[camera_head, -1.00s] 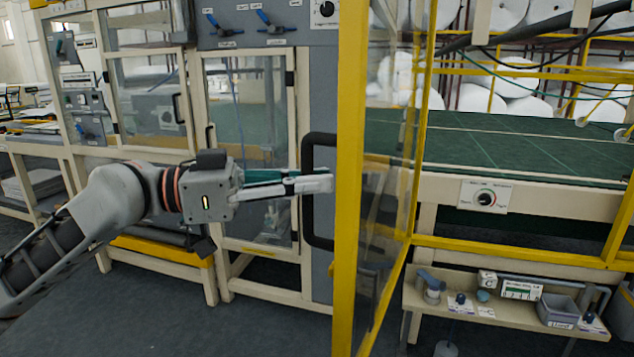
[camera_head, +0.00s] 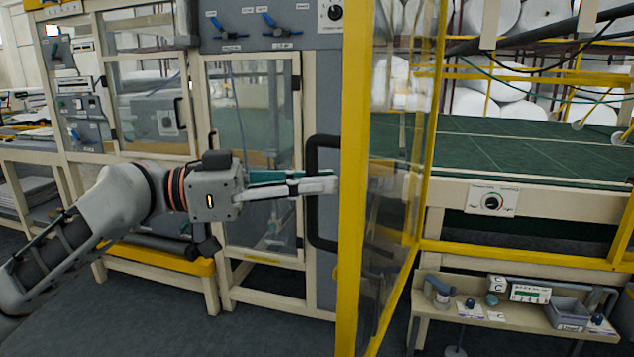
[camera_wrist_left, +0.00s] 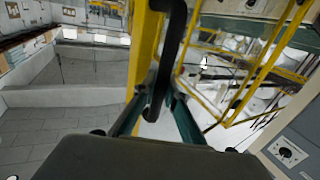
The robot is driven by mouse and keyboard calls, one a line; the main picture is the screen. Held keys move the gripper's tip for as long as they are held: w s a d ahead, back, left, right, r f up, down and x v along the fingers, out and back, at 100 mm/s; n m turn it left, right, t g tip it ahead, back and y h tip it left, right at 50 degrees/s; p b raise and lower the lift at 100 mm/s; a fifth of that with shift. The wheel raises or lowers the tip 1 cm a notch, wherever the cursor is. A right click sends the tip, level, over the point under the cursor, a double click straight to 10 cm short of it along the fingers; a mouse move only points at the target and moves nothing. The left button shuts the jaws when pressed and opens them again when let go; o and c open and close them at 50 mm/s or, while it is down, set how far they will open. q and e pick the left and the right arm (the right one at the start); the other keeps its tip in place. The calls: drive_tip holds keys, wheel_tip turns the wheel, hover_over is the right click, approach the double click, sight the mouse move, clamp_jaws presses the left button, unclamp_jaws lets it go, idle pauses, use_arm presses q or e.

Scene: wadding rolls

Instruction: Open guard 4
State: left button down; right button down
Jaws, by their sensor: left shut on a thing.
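The guard is a yellow-framed clear panel (camera_head: 352,200) that stands swung out toward me in the head view. Its black handle (camera_head: 313,200) is a long upright bar on the panel's left side. My left gripper (camera_head: 328,185) reaches in from the left and is shut on the handle. In the left wrist view the handle (camera_wrist_left: 168,55) runs down between the fingers (camera_wrist_left: 157,110). The fingertips are partly hidden by the handle and frame. No number shows on the guard. My right gripper is not in view.
A green conveyor bed (camera_head: 530,150) lies behind the guard, with white rolls (camera_head: 500,88) beyond. A low shelf (camera_head: 510,315) with small items stands at the lower right. Closed cabinet doors (camera_head: 255,150) stand behind my left arm. Grey floor (camera_head: 200,325) is clear in front.

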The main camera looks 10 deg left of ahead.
use_arm(q)
drive_tip(key=shift+s+d+f, duration=0.1)
drive_tip(key=shift+s+f, duration=0.05)
drive_tip(key=shift+f, duration=0.1)
drive_tip(key=c, duration=2.3)
unclamp_jaws()
drive_tip(key=shift+c, duration=0.2)
drive_tip(key=shift+o, duration=1.3)
drive_tip(key=shift+s+r, duration=0.1)
drive_tip(key=shift+r, duration=0.05)
drive_tip(key=shift+a, duration=0.25)
drive_tip(key=v, duration=1.1)
drive_tip(key=shift+a, duration=0.4)
